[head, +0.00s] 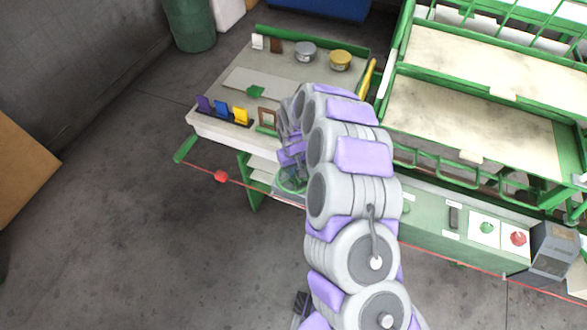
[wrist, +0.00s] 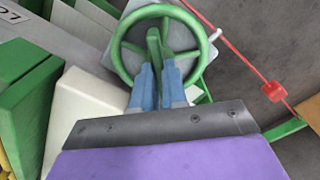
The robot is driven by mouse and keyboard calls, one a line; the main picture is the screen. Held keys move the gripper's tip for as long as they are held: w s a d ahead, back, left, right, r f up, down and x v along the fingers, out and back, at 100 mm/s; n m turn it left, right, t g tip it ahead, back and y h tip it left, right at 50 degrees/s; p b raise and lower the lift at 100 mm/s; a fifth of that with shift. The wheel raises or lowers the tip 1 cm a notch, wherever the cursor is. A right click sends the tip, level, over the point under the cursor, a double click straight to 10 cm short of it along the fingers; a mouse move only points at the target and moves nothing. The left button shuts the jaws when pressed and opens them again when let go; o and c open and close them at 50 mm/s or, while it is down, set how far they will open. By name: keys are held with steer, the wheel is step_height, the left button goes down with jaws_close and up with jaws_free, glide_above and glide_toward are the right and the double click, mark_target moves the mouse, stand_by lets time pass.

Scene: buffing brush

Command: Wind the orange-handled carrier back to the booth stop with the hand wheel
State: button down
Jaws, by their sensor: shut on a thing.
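The green hand wheel (wrist: 118,62) shows in the wrist view, in front of a pale plate. My gripper (wrist: 159,72) has its two blue-grey fingers closed on a green bar at the middle of the wheel. In the head view the wheel (head: 292,181) sits at the bench front, partly hidden behind my arm, and my gripper (head: 291,155) is over it. I cannot make out the orange-handled carrier or the booth stop in either view.
A red cord with a red block (head: 221,176) runs along the bench front; the block also shows in the wrist view (wrist: 273,91). The bench top (head: 225,100) holds tins and coloured cards. Green racks (head: 470,130) stand right.

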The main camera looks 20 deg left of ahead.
stand_by(0.4)
steer(key=n+p, duration=0.1)
steer(key=n, duration=0.5)
steer(key=shift+n, duration=0.3)
steer(key=n+p, duration=0.1)
steer(key=n, duration=0.9)
steer(key=shift+n, duration=0.4)
steer(key=shift+w+r+n, duration=0.1)
steer(key=shift+n, duration=1.6)
steer(key=c, duration=1.2)
jaws_free()
steer(key=shift+o, duration=0.2)
step_height(320, 180, up, 17)
steer(key=p, duration=0.3)
steer(key=shift+p, duration=0.3)
